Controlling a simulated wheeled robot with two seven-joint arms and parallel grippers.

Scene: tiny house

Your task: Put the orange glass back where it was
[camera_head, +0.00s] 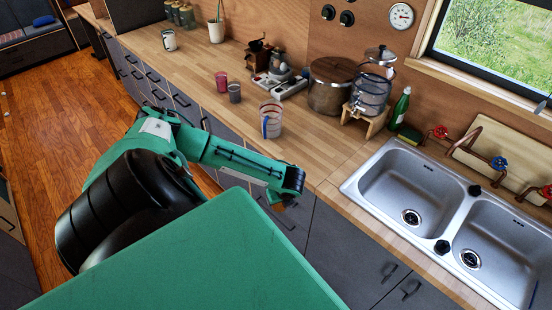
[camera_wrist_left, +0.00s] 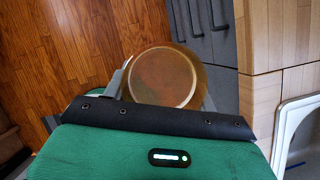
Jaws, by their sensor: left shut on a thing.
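The orange glass (camera_wrist_left: 165,77) shows in the left wrist view as a round, brownish-orange rim and inside, seen from its open end. My left gripper (camera_wrist_left: 163,100) is shut on it, with a grey finger at each side. In the head view my left gripper (camera_head: 291,188) is at the front edge of the wooden counter (camera_head: 310,150), above the grey drawer fronts. The glass is mostly hidden there by the arm. In the wrist view the floor and drawer fronts lie behind the glass. My right gripper is not in view.
A clear striped glass (camera_head: 270,120), a grey cup (camera_head: 235,93) and a red cup (camera_head: 221,80) stand on the counter. A large brown pot (camera_head: 331,88) and a glass dispenser (camera_head: 370,92) are behind. A double sink (camera_head: 410,190) is at right. Counter between striped glass and sink is clear.

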